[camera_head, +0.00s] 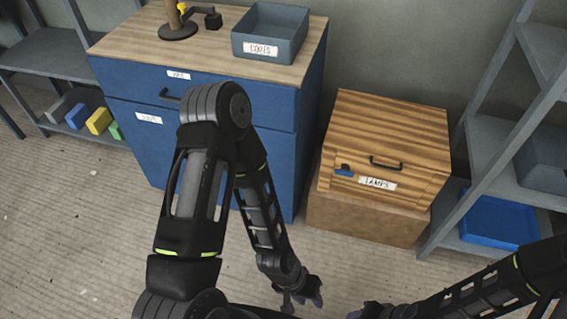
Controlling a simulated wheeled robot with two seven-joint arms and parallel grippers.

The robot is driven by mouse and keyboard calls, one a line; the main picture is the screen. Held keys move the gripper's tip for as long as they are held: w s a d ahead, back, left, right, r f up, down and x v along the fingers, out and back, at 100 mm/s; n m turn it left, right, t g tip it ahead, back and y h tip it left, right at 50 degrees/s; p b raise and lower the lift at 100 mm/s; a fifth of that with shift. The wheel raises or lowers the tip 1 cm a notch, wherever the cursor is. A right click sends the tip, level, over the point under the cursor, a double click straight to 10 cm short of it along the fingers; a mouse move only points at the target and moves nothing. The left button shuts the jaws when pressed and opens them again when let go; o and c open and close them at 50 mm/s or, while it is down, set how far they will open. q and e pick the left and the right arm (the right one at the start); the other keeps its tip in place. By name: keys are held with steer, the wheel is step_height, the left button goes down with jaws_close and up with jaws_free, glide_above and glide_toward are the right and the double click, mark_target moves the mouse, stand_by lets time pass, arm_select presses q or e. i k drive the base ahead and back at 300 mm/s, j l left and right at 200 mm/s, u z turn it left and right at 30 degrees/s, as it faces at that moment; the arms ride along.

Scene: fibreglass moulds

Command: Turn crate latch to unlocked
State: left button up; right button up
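The wooden crate (385,135) stands on a brown box (365,220) right of the blue cabinet. Its front has a black handle (386,163), a label reading "LAMPS" (378,183) and a small blue and black latch (344,171) at the left. The latch is small, so its exact setting is hard to read. My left gripper (303,296) hangs low in front of the cabinet, below and left of the crate, apart from it. My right gripper (366,312) is at the bottom edge, partly cut off. Neither touches the crate. The finger gaps are unclear.
The blue cabinet (300,130) with a wooden top carries a grey bin (270,32) labelled "COILS" and a dark lamp-like stand (179,30). Grey shelves stand at both sides; the right one holds a blue tray (500,222). Floor before the crate is clear.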

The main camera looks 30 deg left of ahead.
mark_target(345, 168)
steer(key=u, duration=0.3)
steer(key=i+l+u, duration=0.2)
steer(key=l, duration=0.35)
steer(key=i+l+u, duration=0.15)
steer(key=l, duration=0.35)
steer(key=l+u, duration=0.2)
steer(key=l, duration=0.35)
steer(key=i+l+u, duration=0.2)
steer(key=l, duration=0.4)
steer(key=k, duration=0.1)
